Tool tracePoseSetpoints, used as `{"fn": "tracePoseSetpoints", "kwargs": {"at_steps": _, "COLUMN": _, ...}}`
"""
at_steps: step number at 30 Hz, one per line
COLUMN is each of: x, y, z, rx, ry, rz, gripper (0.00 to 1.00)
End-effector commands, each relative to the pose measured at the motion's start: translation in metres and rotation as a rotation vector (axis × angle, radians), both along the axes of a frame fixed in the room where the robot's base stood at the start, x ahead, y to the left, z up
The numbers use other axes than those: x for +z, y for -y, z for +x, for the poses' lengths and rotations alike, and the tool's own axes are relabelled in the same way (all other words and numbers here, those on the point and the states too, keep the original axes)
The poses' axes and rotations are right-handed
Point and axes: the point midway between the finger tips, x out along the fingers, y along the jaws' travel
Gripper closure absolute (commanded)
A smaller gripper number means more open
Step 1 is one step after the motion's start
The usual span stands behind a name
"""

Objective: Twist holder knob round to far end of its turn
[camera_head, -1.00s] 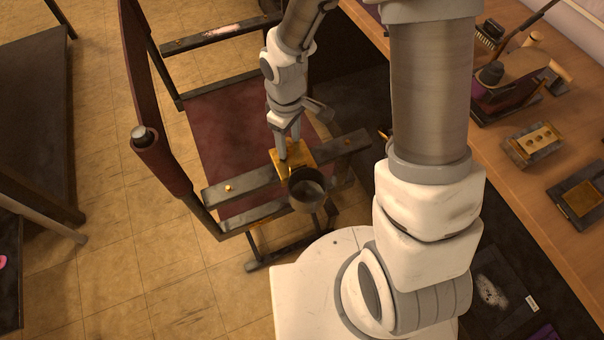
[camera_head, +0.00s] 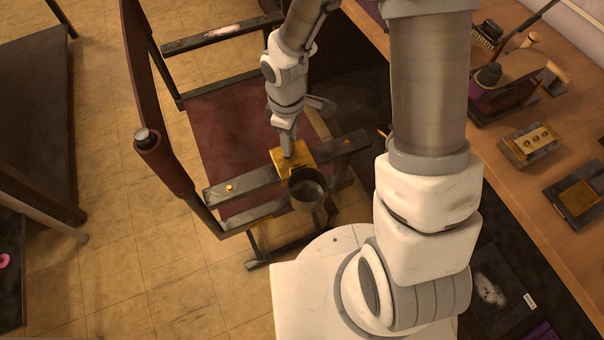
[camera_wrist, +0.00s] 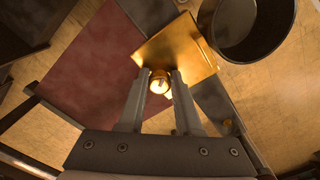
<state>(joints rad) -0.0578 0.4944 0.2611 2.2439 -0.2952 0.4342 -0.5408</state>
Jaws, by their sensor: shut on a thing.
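The holder is a brass plate (camera_head: 303,158) on the grey arm bar of a chair, with a dark round cup (camera_head: 306,188) on its near side. In the wrist view, the brass plate (camera_wrist: 178,50) and cup (camera_wrist: 246,30) lie beyond my fingers. The small brass holder knob (camera_wrist: 158,84) sits between the fingertips. My gripper (camera_head: 288,154), also seen in the wrist view (camera_wrist: 160,76), points down and is shut on the knob. The knob is hidden by the fingers in the head view. I cannot tell its turn angle.
The chair has a dark red seat (camera_head: 235,125) and a grey arm bar (camera_head: 345,148). A wooden bench (camera_head: 500,170) on the right carries brushes, a brass block with holes (camera_head: 532,142) and other tools. A dark table (camera_head: 35,110) stands at left. Tiled floor between is clear.

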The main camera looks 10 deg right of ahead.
Motion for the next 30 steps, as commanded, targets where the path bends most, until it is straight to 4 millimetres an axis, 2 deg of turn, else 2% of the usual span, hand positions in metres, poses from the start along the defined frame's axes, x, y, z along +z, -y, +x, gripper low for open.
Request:
{"fn": "tracePoseSetpoints", "kwargs": {"at_steps": 8, "x": -0.0002, "y": -0.0001, "z": 0.0, "rx": -0.01, "ry": 0.001, "rz": 0.0, "gripper": 1.0}}
{"fn": "tracePoseSetpoints", "kwargs": {"at_steps": 25, "x": -0.0007, "y": -0.0007, "z": -0.0009, "rx": -0.236, "ry": 0.001, "rz": 0.0, "gripper": 1.0}}
{"fn": "tracePoseSetpoints", "kwargs": {"at_steps": 30, "x": 0.0002, "y": -0.0007, "z": -0.0011, "rx": -0.25, "ry": 0.0, "rz": 0.0, "gripper": 1.0}}
